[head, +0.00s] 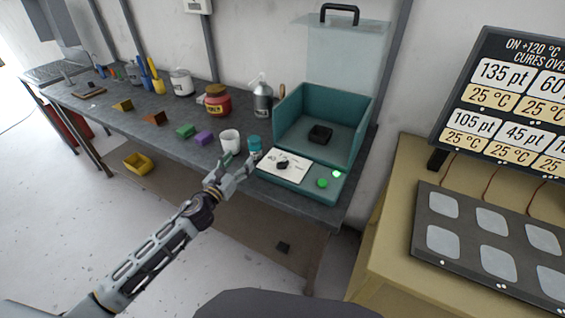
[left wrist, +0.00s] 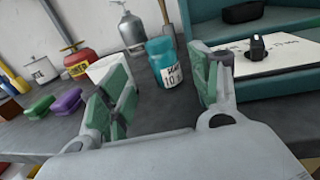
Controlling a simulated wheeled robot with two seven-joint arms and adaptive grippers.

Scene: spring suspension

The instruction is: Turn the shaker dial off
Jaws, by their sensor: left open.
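The teal shaker box (head: 352,135) stands at the right end of the grey bench with its clear lid raised. Its black dial (head: 282,164) sits on a white panel on the front ledge. The dial also shows in the left wrist view (left wrist: 257,47), to the right of the fingers. A green button (head: 322,183) and a small lit green lamp (head: 337,174) are right of the panel. My left gripper (head: 239,170) is open and empty, left of the dial and apart from it. My right gripper is not in view.
A teal-capped jar (left wrist: 164,65) and a white cup (head: 230,142) stand close to my left gripper. A pump bottle (head: 263,98), a red jar (head: 217,100), and green and purple blocks (head: 204,138) are farther left. A tan table (head: 392,210) with a dark panel stands right.

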